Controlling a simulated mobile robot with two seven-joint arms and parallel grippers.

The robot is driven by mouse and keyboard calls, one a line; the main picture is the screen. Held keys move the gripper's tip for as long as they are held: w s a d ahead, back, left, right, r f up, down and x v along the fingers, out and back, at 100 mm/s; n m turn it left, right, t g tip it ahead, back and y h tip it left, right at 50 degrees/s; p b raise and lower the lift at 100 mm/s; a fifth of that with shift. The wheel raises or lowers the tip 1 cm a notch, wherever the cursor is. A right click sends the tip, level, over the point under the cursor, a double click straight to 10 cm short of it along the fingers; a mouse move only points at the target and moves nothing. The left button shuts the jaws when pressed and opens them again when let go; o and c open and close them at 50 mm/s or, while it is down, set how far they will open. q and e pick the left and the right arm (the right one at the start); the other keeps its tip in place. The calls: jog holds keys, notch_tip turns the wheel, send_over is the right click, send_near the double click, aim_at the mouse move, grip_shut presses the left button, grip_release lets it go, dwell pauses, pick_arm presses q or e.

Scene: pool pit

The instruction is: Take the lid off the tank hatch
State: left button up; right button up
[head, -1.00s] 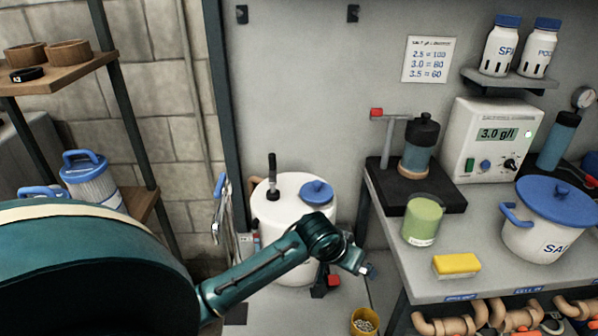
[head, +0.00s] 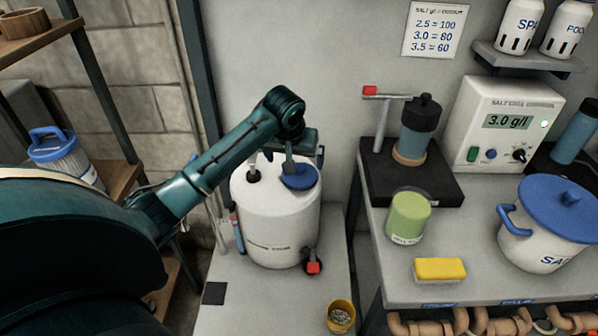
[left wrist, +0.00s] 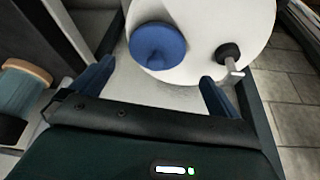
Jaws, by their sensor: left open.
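In the left wrist view the lid (left wrist: 157,45) lies beyond the gap between the open fingertips (left wrist: 155,82). Contact with the lid cannot be told. My right gripper is not in view.
A dark fitting (left wrist: 229,53) rises from the tank top near the lid. A red-handled valve (head: 312,266) is low on the tank. A yellow cup (head: 341,317) stands in front. The bench (head: 390,270) is to the right, the shelf rack (head: 118,186) to the left.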

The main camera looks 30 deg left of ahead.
aim_at(298, 168)
pick_arm(q)
jog(key=x, duration=0.6)
jog(key=shift+w+d+f+p, duration=0.2)
jog(key=shift+w+p, duration=0.1)
jog(key=shift+p, duration=0.1)
jog(key=c, duration=0.8)
